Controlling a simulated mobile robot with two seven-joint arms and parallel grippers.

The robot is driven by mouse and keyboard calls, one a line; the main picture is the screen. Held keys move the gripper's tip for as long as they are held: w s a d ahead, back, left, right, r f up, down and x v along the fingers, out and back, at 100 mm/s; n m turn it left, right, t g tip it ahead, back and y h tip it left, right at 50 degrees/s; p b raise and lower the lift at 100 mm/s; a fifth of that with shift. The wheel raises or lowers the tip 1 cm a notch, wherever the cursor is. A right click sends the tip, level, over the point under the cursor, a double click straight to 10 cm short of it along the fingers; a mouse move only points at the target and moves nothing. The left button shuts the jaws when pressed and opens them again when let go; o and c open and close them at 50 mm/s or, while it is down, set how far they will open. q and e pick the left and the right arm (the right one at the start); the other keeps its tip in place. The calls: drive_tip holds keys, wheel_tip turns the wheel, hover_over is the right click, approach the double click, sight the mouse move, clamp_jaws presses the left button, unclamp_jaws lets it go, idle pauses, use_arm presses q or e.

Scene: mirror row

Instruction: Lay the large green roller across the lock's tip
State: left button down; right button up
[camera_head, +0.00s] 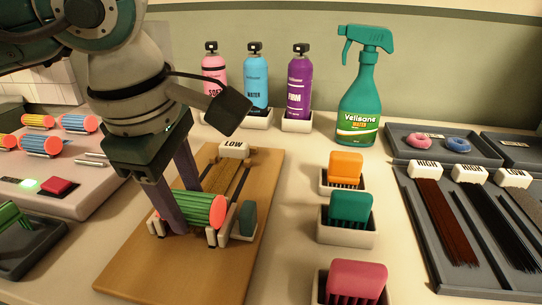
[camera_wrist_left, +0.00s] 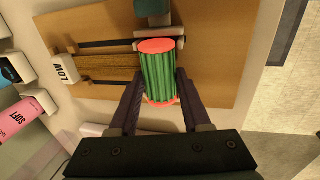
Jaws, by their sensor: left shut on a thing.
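The large green roller (camera_head: 205,208), ribbed with orange-red ends, is between the fingers of my left gripper (camera_head: 186,212), which is shut on it. The wrist view shows the roller (camera_wrist_left: 158,76) gripped at its sides by the left gripper (camera_wrist_left: 160,98). The light brown lock (camera_head: 222,177) lies on a wooden board between two dark rails, under a white LOW tag (camera_head: 234,149). The roller is crosswise at the lock's near end, low over the board. It hides the tip, so contact cannot be told. My right gripper is not in view.
A small teal block (camera_head: 247,218) stands close right of the roller. Other rollers (camera_head: 40,144) are on the pink unit at left. Orange, teal and pink brushes (camera_head: 346,217) stand right of the board (camera_head: 170,275). Bottles (camera_head: 256,80) stand behind. Dark trays (camera_head: 455,222) are at right.

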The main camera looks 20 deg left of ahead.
use_arm(q)
drive_tip(key=shift+f+b, duration=0.15)
drive_tip(key=shift+b, duration=0.15)
idle(0.5)
drive_tip(key=shift+c, duration=1.4)
unclamp_jaws()
drive_tip(key=shift+o, duration=0.3)
drive_tip(key=shift+o, duration=1.1)
drive_tip(key=shift+w+p+v, duration=0.25)
drive_tip(key=shift+p+v, duration=0.6)
drive_tip(key=shift+v, duration=0.3)
drive_tip(key=shift+w+p+v, duration=0.25)
drive_tip(key=shift+p+v, duration=0.55)
drive_tip(key=shift+v, duration=0.35)
drive_tip(key=shift+w+p+v, duration=0.3)
drive_tip(key=shift+p+v, duration=0.55)
drive_tip(key=shift+v, duration=0.3)
drive_tip(key=shift+a, duration=0.2)
